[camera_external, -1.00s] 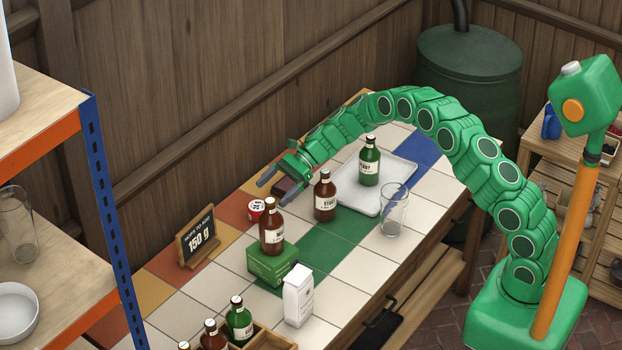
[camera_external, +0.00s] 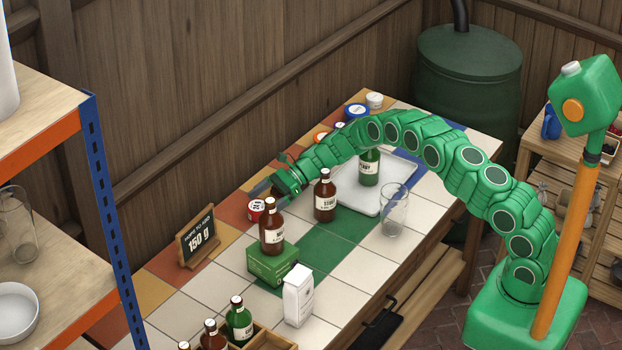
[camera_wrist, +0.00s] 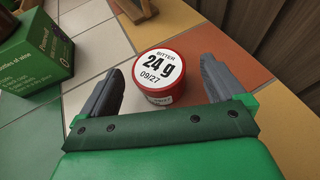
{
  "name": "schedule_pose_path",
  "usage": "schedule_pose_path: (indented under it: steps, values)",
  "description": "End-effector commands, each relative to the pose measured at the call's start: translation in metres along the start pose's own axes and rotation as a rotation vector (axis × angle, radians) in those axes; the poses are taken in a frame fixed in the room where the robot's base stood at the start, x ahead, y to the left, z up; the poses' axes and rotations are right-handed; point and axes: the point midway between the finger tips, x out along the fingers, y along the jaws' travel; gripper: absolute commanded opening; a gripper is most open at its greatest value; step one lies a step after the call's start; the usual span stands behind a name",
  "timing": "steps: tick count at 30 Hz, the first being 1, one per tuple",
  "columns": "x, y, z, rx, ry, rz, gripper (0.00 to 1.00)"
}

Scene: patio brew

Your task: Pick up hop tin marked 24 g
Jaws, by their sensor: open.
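The hop tin marked 24 g (camera_wrist: 159,71) is a small round red tin with a white lid that reads "BITTER 24 g 09/27". It stands upright on the tiles in the wrist view, between and a little beyond my gripper's fingers. My gripper (camera_wrist: 160,82) is open, with one grey finger to each side of the tin and a gap on both sides. In the external view the tin (camera_external: 256,209) shows at the back of the counter, with my gripper (camera_external: 268,196) right at it; the fingers partly overlap the tin there.
A green box (camera_external: 272,264) with a brown bottle (camera_external: 272,232) stands near the tin. A sign reading "150 g" (camera_external: 198,238) is to the left. Another brown bottle (camera_external: 325,198) stands to the right, with a tray (camera_external: 350,204) and a glass (camera_external: 393,212) beyond. A wooden wall runs behind.

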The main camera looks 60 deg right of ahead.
Motion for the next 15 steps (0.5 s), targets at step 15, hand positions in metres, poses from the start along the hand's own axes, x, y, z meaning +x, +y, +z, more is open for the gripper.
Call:
schedule_pose_path:
  steps: [15]
  values:
    - [0.048, 0.002, -0.001, 0.002, 0.001, 0.002, 0.96]
